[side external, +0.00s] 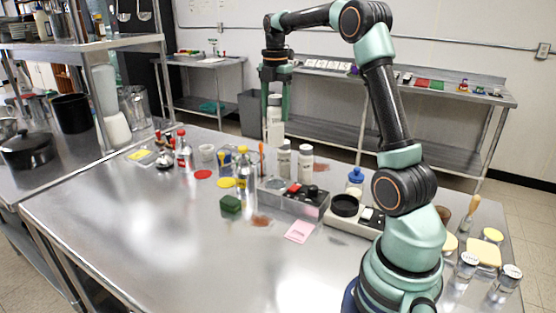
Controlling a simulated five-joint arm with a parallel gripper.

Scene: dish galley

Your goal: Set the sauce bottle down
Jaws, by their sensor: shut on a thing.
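The sauce bottle (275,130), a pale white bottle with a light cap, hangs upright between the fingers of my gripper (275,98). My gripper points down and is shut on the bottle near its cap. The bottle is toward the far edge of the steel table (130,235). Its lower end is close to other bottles in the picture, and I cannot tell whether its base touches the table.
Two white bottles (305,163) with grey caps stand just right of and below it. The table's front left is clear.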

